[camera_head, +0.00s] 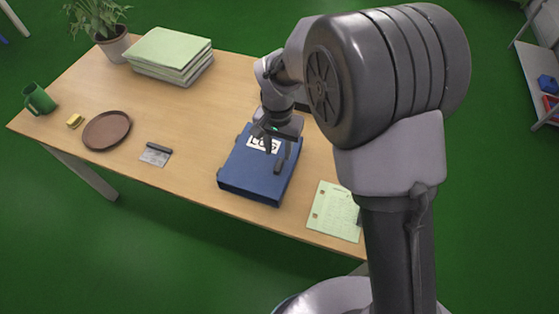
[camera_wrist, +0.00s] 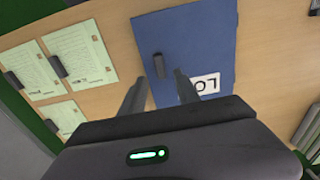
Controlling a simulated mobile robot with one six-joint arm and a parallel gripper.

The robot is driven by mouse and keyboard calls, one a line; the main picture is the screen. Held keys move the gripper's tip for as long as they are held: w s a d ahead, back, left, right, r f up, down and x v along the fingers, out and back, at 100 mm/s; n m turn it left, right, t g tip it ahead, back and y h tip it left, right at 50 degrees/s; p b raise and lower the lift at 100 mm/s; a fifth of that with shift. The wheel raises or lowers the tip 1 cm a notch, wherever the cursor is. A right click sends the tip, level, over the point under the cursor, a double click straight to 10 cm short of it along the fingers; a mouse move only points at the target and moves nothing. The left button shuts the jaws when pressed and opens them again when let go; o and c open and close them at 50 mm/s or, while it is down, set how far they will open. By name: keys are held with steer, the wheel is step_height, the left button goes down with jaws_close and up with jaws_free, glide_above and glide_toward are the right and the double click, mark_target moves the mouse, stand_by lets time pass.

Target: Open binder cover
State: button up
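The blue binder (camera_head: 250,180) lies on the table with its cover closed. A white label (camera_head: 263,144) with dark lettering is on the cover. A short dark handle (camera_wrist: 158,65) stands on the cover near one edge. The binder also shows in the wrist view (camera_wrist: 205,35), with its label (camera_wrist: 200,87) partly behind a finger. My gripper (camera_head: 274,143) is over the binder, above the label area. In the wrist view its two fingers (camera_wrist: 160,82) are apart with nothing between them, and the handle lies beyond the fingertips.
Green sheets (camera_head: 335,208) with dark clips lie right of the binder. To the left are a card with a dark bar (camera_head: 156,154), a brown round tray (camera_head: 107,130), a yellow sponge (camera_head: 75,121) and a green mug (camera_head: 39,99). A paper stack (camera_head: 170,52) and potted plant (camera_head: 112,42) stand behind.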

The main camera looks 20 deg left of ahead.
mark_target(279, 164)
step_height(279, 164, down, 7)
steer(key=shift+r+b, duration=0.15)
steer(key=shift+b, duration=0.8)
jaws_close()
stand_by(0.6)
